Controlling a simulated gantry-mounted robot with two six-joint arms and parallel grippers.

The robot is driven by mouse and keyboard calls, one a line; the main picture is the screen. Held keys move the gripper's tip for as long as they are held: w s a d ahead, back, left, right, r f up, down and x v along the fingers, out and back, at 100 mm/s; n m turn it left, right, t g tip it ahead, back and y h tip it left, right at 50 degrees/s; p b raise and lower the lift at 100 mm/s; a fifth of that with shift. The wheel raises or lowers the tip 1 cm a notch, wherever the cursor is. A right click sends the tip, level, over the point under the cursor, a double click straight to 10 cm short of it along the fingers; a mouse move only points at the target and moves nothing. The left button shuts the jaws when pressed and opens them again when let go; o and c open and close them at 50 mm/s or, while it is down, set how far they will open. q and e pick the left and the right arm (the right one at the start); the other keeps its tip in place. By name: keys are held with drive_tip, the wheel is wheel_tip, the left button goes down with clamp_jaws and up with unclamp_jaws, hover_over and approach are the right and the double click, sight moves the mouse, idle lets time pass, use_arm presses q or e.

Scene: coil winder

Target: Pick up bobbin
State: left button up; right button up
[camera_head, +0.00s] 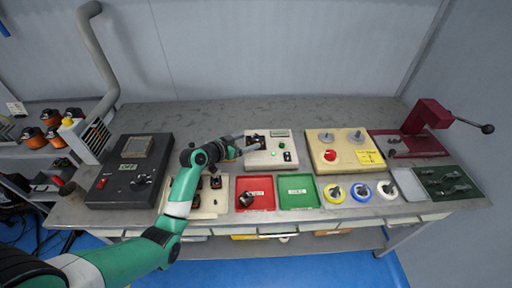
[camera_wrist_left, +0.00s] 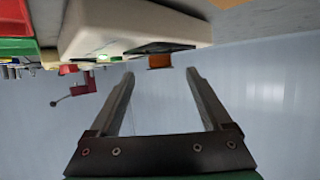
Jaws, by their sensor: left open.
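My left gripper (camera_head: 252,144) is at the left side of the white test box (camera_head: 276,157), beside its dark plate. In the left wrist view its two fingers (camera_wrist_left: 160,72) are spread with nothing between them. An orange-brown bobbin (camera_wrist_left: 159,62) sits at the dark plate (camera_wrist_left: 160,47) on the box, just beyond the fingertips and between their lines. In the head view the gripper partly covers that spot. Other dark bobbins (camera_head: 215,182) stand on a cream tray (camera_head: 209,208), and one (camera_head: 246,199) lies in the red tray (camera_head: 264,205). My right gripper is not in view.
A green tray (camera_head: 297,204) is empty. Wire spools (camera_head: 361,192) stand along the front edge. A cream two-knob box (camera_head: 330,165), a dark instrument (camera_head: 113,197) and a red crank press (camera_head: 427,115) stand on the bench. The back strip of the bench (camera_head: 200,114) is clear.

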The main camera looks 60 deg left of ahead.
sight(253, 139)
use_arm(q)
drive_tip(key=shift+w+a+f, duration=0.1)
drive_tip(key=shift+w, duration=0.15)
drive_tip(key=shift+w+f+b, duration=0.25)
drive_tip(key=shift+b, duration=0.1)
drive_tip(key=b+x, duration=0.2)
drive_tip(key=x, duration=0.2)
drive_tip(key=shift+a+b, duration=0.1)
drive_tip(key=shift+b, duration=0.2)
drive_tip(key=shift+w+a, duration=0.1)
drive_tip(key=shift+w, duration=0.15)
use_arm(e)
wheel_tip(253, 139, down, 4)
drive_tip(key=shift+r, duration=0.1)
use_arm(q)
clamp_jaws()
